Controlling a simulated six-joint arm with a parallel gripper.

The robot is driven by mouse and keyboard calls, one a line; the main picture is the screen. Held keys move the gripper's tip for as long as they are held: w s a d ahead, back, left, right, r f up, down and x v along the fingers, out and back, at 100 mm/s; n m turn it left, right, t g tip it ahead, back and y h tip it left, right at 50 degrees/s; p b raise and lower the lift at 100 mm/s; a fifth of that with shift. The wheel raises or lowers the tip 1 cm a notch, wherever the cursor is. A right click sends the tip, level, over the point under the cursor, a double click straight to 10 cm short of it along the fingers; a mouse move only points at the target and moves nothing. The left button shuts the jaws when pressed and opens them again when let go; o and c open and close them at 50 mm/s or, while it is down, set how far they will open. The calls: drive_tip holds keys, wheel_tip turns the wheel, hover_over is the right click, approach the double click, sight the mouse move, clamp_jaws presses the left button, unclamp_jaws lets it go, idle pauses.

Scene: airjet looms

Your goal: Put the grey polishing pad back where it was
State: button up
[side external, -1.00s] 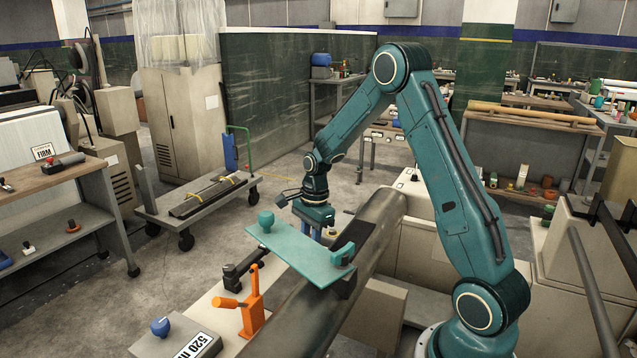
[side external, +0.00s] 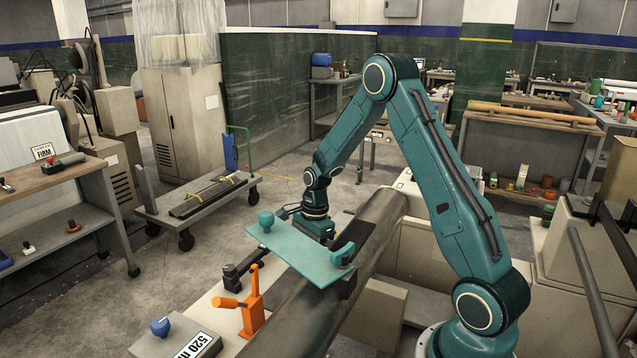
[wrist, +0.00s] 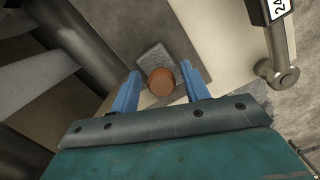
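I cannot tell how far the fingertips are above the surface. In the side view, my gripper body (side external: 318,226) is behind a teal plate; the fingers and the pad are hidden there.
The teal plate with a knob (side external: 300,252) spans in front of my gripper. A thick dark roller (side external: 385,220) runs beside the pale bench. An orange toggle clamp (side external: 252,302) stands nearer the camera. A labelled block (wrist: 268,12) with a metal rod is at the right in the wrist view.

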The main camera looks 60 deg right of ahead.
wheel_tip(320, 180, up, 12)
drive_tip(key=d, duration=0.1)
drive_tip(key=shift+s+d, duration=0.15)
drive_tip(key=shift+s, duration=0.1)
idle(0.6)
drive_tip(key=shift+r, duration=0.15)
idle(0.4)
drive_tip(key=s+a+r+n+t+h, duration=0.1)
drive_tip(key=s+a+r+n+t, duration=0.1)
drive_tip(key=s+a+r+n, duration=0.8)
drive_tip(key=s+a+r+n+t, duration=0.2)
drive_tip(key=s+a+n+t, duration=0.1)
drive_tip(key=s+a+n, duration=0.5)
drive_tip(key=s+n, duration=0.3)
drive_tip(key=n, duration=0.1)
drive_tip(key=shift+s+a+r+n, duration=0.25)
drive_tip(key=shift+a+n, duration=0.05)
drive_tip(key=shift+a, duration=0.05)
